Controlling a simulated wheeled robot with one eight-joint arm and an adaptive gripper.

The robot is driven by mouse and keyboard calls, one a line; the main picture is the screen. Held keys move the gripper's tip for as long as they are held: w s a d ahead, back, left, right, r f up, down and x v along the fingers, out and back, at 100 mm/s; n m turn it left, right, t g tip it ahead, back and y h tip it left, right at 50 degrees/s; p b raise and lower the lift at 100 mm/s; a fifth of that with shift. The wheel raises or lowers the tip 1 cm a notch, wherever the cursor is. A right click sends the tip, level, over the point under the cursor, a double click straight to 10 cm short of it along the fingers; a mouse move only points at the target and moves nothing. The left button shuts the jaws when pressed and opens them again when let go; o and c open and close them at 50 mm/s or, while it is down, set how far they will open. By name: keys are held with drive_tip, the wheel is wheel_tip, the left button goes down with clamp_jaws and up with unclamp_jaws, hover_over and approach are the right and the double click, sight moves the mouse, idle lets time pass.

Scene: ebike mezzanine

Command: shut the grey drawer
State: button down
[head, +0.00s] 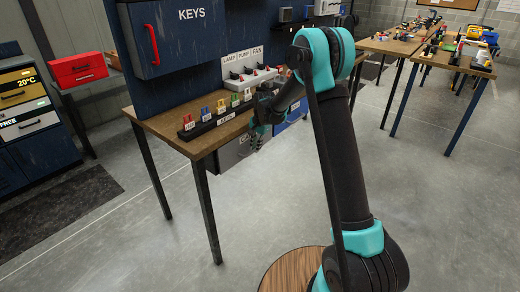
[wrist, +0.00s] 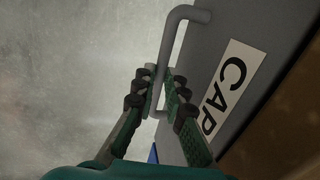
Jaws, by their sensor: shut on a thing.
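The grey drawer (head: 232,153) hangs under the wooden workbench in the head view, partly hidden behind my gripper. A grey bar handle (wrist: 170,42) stands out from the front. My gripper (wrist: 159,80) has its two fingers on either side of the handle bar and is shut on it. In the head view my gripper (head: 258,135) is small beside the drawer front. How far the drawer stands out is hard to tell.
The workbench (head: 165,117) carries a rack of coloured keyed pieces (head: 208,118) and a white switch panel (head: 250,80). A blue KEYS cabinet (head: 185,35) stands above it. A blue drawer (head: 297,111) lies to the right. Open concrete floor is in front.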

drive_tip(key=c, duration=1.6)
unclamp_jaws()
drive_tip(key=shift+o, duration=0.2)
wheel_tip(320, 180, up, 12)
drive_tip(key=s+d, duration=0.1)
drive_tip(key=d, duration=0.1)
drive_tip(key=shift+s, duration=0.25)
drive_tip(key=shift+d+f, duration=0.1)
